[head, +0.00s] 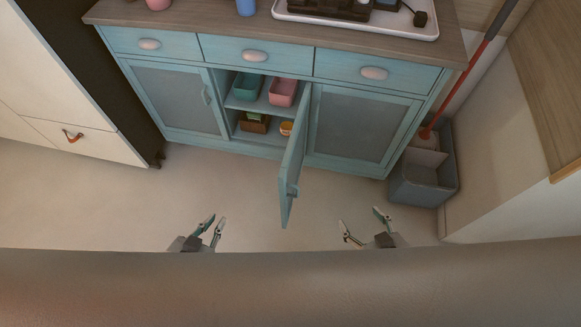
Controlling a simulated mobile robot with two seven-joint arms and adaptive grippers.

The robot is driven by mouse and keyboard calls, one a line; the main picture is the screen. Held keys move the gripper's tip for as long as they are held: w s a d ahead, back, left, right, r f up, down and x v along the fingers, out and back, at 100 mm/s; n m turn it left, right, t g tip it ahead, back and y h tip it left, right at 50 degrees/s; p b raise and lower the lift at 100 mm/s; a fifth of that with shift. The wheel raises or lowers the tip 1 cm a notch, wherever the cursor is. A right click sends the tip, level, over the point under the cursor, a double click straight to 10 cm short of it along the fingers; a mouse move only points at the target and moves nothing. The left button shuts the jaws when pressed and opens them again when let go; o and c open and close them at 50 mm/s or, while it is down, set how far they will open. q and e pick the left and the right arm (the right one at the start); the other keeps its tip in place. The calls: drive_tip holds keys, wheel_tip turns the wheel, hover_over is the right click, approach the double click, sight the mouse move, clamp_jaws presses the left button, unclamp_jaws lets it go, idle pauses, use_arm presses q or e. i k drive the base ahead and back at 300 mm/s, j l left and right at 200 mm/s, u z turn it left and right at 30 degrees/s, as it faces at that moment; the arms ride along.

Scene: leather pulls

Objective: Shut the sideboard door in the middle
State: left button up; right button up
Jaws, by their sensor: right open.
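The blue sideboard (216,140) has a wooden top and stands against the far side of the head view. Its middle door (292,172) is swung wide open towards me, hinged at its right side, with a handle near its free edge. The opening behind it shows shelves with bins. My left gripper (213,221) is open and empty, low and to the left of the door. My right gripper (361,223) is open and empty, low and to the right of the door. Both are apart from it.
Inside are a green bin (247,86), a pink bin (283,92) and an orange cup (286,128). A white tray (420,31) sits on top. A grey bin (424,180) with a red-handled tool (470,72) stands at the right. The floor (120,205) in front is clear.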

sight(289, 171)
drive_tip(key=k+l, duration=0.15)
drive_tip(key=k, duration=0.15)
drive_tip(key=k+l, duration=0.2)
drive_tip(key=l+u, duration=0.1)
drive_tip(key=l, duration=0.3)
drive_tip(key=k+l, duration=0.15)
drive_tip(key=l, duration=0.2)
drive_tip(key=l+u, duration=0.15)
drive_tip(key=l, duration=0.25)
drive_tip(key=k, duration=0.05)
